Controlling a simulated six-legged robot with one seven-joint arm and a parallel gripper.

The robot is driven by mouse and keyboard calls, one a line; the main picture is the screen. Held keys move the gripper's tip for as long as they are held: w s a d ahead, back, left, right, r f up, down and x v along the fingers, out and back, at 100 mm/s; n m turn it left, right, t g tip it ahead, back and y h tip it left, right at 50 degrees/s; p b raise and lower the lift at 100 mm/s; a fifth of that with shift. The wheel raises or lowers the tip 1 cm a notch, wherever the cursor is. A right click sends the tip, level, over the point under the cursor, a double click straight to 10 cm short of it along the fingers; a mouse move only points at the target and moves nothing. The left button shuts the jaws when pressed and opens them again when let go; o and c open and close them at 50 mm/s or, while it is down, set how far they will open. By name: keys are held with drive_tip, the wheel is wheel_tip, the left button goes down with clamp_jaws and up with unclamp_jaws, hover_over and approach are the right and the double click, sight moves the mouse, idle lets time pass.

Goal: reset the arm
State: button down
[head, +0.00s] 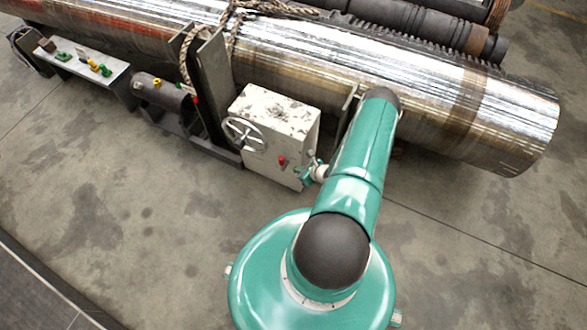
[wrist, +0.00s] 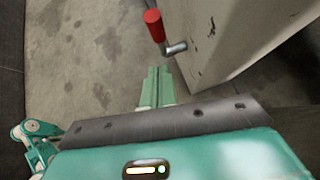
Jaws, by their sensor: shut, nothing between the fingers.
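My arm (head: 358,160) reaches from my round teal base toward the large metal barrel in the head view. My gripper (wrist: 158,72) shows in the wrist view with its two green fingers together and nothing between them. In the head view the arm's end is by the white box's right side, and a small part of the gripper (head: 307,172) shows there. In the wrist view, a red-handled crank (wrist: 153,26) on the white box (wrist: 225,40) is just beyond the fingertips. The fingers look apart from the crank, though the exact gap is hard to tell.
The white box (head: 268,120) has a handwheel (head: 243,133) and a red knob (head: 282,161). The shiny barrel (head: 400,80) lies behind it. A bench (head: 85,68) with small coloured parts and a dark cylinder (head: 163,95) stand left. The concrete floor (head: 130,210) is clear at front left.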

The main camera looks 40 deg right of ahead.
drive_tip(key=v, duration=0.8)
drive_tip(key=shift+w+r, duration=0.25)
drive_tip(key=shift+w, duration=0.05)
drive_tip(key=shift+s, duration=0.1)
